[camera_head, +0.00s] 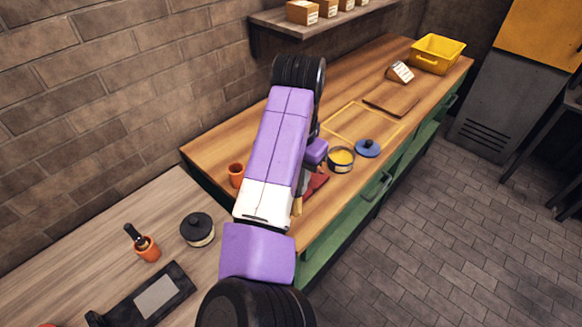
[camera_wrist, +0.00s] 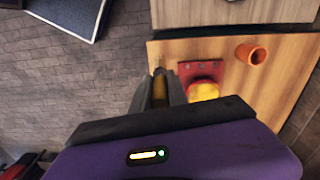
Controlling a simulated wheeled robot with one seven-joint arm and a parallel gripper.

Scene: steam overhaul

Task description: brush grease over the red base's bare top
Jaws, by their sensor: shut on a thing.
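The red base (camera_wrist: 213,67) shows in the wrist view just right of my fingers, with a yellow patch on its round raised part. In the head view the red base (camera_head: 318,184) is partly hidden behind my arm. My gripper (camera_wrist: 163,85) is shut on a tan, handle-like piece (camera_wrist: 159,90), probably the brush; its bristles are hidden. Whether it touches the base I cannot tell. An open tin of yellow grease (camera_head: 341,159) stands on the wooden bench beside the base, and a blue lid (camera_head: 368,148) lies to its right.
An orange cup (camera_head: 237,174) stands on the bench left of my arm. A brown board (camera_head: 391,99) and yellow crate (camera_head: 437,53) are at the far end.

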